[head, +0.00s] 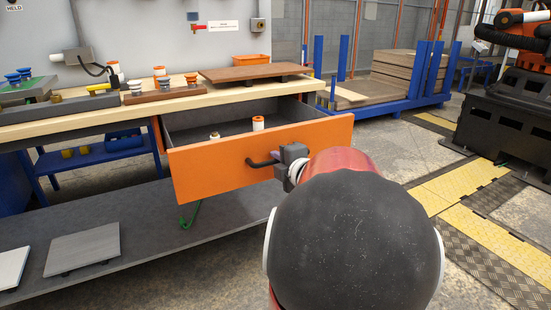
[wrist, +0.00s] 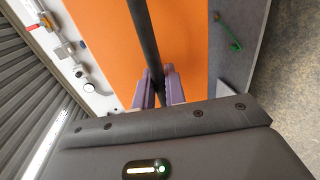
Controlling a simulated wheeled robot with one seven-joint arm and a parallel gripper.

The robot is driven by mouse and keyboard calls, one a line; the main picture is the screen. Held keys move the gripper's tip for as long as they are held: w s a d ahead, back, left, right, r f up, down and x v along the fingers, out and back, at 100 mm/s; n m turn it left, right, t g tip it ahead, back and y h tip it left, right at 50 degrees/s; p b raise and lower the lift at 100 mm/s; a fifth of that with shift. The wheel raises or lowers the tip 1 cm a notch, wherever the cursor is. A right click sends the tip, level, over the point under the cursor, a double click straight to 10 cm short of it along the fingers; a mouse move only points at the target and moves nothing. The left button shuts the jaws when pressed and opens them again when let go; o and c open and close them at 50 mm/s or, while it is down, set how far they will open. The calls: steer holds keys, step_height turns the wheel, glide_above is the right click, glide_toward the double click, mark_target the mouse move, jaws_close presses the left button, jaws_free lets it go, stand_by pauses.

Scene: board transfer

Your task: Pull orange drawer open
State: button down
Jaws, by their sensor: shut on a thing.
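The orange drawer (head: 215,165) stands pulled out from under the wooden bench top in the head view. Inside it are a white cylinder with an orange top (head: 258,123) and a smaller pale item (head: 214,135). Its dark bar handle (head: 262,162) is on the front face. My gripper (head: 292,156) is at the right part of the handle, shut on it. In the wrist view the purple-grey fingers (wrist: 160,88) sit on both sides of the dark handle bar (wrist: 144,40), with the orange front (wrist: 100,35) behind.
The bench top (head: 150,105) carries several blocks, knobs and a brown board (head: 255,72). A grey lower shelf (head: 150,215) below the drawer holds flat plates (head: 85,248). A blue rack (head: 390,100) with boards stands behind right. Open floor lies to the right.

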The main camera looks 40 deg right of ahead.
steer(key=c, duration=1.5)
jaws_free()
steer(key=shift+c, duration=0.2)
steer(key=v, duration=0.8)
steer(key=shift+p, duration=0.3)
steer(key=shift+w, duration=0.1)
